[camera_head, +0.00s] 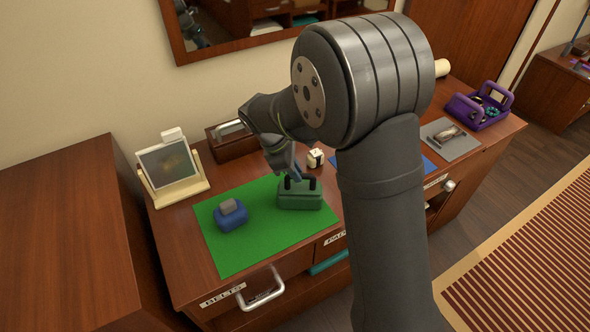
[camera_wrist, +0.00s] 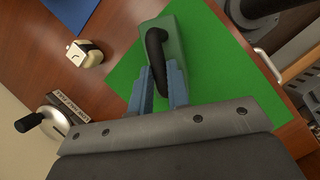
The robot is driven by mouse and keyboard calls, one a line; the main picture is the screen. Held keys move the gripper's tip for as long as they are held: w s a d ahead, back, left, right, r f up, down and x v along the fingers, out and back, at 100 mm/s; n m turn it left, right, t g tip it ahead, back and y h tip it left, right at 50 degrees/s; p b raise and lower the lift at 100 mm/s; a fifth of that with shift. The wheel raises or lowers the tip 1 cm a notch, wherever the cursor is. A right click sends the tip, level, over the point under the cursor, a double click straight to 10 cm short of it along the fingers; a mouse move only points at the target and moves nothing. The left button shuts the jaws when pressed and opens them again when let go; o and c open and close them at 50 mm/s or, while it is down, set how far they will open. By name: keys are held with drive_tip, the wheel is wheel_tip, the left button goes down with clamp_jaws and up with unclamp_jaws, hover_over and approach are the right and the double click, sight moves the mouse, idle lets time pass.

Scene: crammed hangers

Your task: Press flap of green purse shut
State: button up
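The green purse (camera_head: 300,197) stands upright on the green mat (camera_head: 246,251), with a black handle showing on top. My gripper (camera_head: 292,174) is just above and behind it, partly hidden by my arm. In the wrist view, the purse (camera_wrist: 178,50) and its black handle (camera_wrist: 156,45) lie just beyond my gripper (camera_wrist: 161,72). Its two blue-grey fingers are parted, with the near part of the handle in line with the gap. I cannot tell whether they touch the purse. The flap's state is unclear.
A blue purse (camera_head: 230,216) sits left on the mat. A framed stand (camera_head: 169,169), a wooden box (camera_head: 229,141) and a small cream cube (camera_head: 315,158) stand behind. A grey mat (camera_head: 449,139) and purple basket (camera_head: 478,109) are at right. The mat's front is clear.

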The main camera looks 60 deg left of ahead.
drive_tip(key=shift+s+d+f+t+y, duration=0.25)
drive_tip(key=shift+d+t+y, duration=0.2)
drive_tip(key=shift+y, duration=0.25)
clamp_jaws()
drive_tip(key=o, duration=0.8)
unclamp_jaws()
drive_tip(key=shift+r, duration=0.1)
drive_tip(key=v, duration=1.7)
drive_tip(key=shift+a+r, duration=0.1)
drive_tip(key=shift+r, duration=0.1)
drive_tip(key=x, duration=1.7)
drive_tip(key=shift+f, duration=0.25)
drive_tip(key=shift+w+a+r+g+h, duration=0.1)
drive_tip(key=shift+w+a+g+h, duration=0.1)
drive_tip(key=shift+g+h, duration=0.2)
